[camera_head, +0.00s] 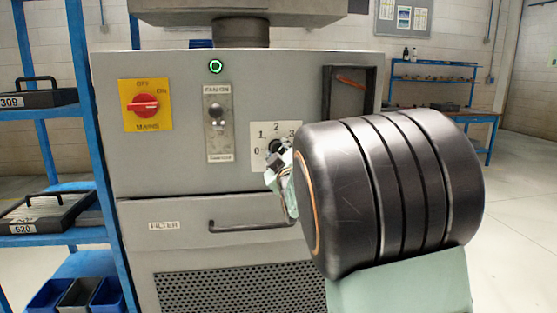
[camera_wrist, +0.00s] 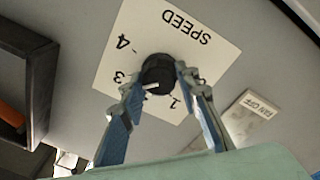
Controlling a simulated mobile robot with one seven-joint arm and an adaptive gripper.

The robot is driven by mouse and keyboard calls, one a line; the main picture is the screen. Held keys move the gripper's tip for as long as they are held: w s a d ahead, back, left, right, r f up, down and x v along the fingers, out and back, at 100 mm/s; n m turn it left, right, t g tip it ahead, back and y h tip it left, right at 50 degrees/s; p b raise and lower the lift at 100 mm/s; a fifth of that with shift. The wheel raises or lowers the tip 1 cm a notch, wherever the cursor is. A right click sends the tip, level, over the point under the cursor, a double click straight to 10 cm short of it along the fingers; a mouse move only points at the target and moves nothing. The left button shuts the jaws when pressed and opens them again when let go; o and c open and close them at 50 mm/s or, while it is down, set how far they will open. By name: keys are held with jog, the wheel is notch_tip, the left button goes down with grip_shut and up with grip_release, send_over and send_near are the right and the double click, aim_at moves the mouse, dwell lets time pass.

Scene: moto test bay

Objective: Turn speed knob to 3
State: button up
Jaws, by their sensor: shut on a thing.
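The black speed knob (camera_wrist: 159,70) sits on a white dial plate (camera_wrist: 190,22) marked SPEED, upside down in the wrist view. My gripper (camera_wrist: 160,80) is shut on the knob, with one fingertip on each side of it. A short white mark on the knob seems to point to the lower left, near the 3 side; its exact number is unclear.
A dark framed recess (camera_head: 330,75) lies right of the dial. Blue shelving (camera_head: 75,45) stands left.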

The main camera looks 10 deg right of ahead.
jog(key=shift+m+b, duration=0.3)
jog(key=shift+m, duration=0.3)
jog(key=o, duration=1.2)
jog(key=shift+c, duration=0.2)
jog(key=s+f, duration=0.1)
jog(key=s, duration=1.1)
jog(key=shift+a, duration=0.1)
